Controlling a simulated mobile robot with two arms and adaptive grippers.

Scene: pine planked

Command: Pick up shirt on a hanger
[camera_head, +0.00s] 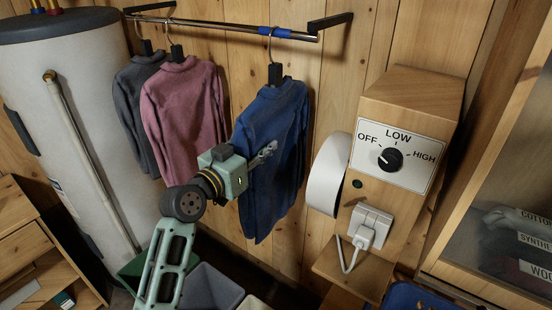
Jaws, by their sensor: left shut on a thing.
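A blue shirt (273,190) hangs from the wall rail on a hanger (275,73), whose wire hook is still over the rail. A pink shirt (184,108) and a dark grey shirt (136,110) hang to its left on their own hangers. My left gripper (266,152) reaches in from the lower left and is shut on the front of the blue shirt, at about chest height. The cloth between the fingertips is too small to see clearly. My right gripper is not in view.
The rail (225,25) has black end brackets and a blue band at the blue shirt's hook. A white tank (60,100) stands left. A wooden box with a dial (391,159) and a white round part (325,175) juts out right. Bins (212,288) stand below.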

